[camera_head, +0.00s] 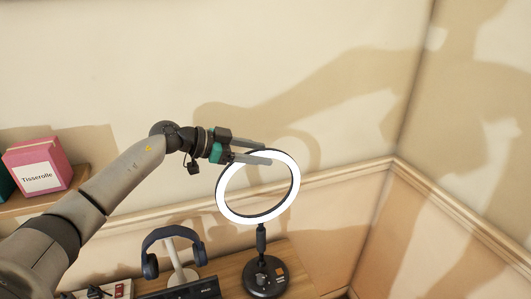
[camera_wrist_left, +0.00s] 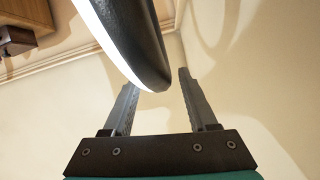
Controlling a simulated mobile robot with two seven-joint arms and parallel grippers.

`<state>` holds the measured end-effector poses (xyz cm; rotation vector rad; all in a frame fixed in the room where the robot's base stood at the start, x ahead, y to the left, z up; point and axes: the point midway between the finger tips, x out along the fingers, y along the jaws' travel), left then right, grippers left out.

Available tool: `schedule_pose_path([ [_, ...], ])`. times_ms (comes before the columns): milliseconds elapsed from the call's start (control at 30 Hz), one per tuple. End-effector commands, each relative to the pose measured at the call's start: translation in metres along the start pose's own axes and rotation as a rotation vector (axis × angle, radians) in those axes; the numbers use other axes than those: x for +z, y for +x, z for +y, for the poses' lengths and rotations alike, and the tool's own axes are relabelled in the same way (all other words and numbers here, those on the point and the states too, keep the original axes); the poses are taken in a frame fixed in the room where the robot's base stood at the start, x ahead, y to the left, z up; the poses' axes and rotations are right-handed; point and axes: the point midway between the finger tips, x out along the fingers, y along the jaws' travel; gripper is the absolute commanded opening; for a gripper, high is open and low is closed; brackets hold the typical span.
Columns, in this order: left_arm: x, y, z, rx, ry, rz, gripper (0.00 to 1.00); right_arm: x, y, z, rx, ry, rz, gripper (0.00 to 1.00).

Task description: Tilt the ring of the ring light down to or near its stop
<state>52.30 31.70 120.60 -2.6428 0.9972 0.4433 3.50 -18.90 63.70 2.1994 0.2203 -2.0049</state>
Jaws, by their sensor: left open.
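The ring light stands on the desk with its glowing white ring (camera_head: 224,200) facing me, on a dark stem and a round black base (camera_head: 265,278). My left gripper (camera_head: 268,156) is at the top of the ring, its fingers pointing right across the upper rim. In the left wrist view, the ring's black back and lit edge (camera_wrist_left: 135,45) come down from the top to between the two open fingers (camera_wrist_left: 158,85). I cannot tell whether a finger touches the rim. My right gripper is not in view.
Dark headphones (camera_head: 162,238) hang on a stand on the wooden desk (camera_head: 228,248), left of the ring light. A pink box (camera_head: 38,166) sits on a shelf at the left. Walls and a corner lie behind; the space right of the ring is free.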

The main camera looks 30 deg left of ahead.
Motion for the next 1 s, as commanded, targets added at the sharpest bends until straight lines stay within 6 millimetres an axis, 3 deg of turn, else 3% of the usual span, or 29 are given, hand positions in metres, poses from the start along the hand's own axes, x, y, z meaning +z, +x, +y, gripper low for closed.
schedule_pose_path([
  [200,0.0,0.02,0.0,0.0,-0.001,0.002,0.58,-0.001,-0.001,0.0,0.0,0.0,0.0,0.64],
  [567,0.001,0.023,0.0,0.0,0.0,-0.001,0.57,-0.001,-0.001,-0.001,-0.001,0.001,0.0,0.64],
  [1000,0.0,0.023,0.0,0.0,0.0,-0.001,0.08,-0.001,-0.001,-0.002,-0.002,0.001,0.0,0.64],
])
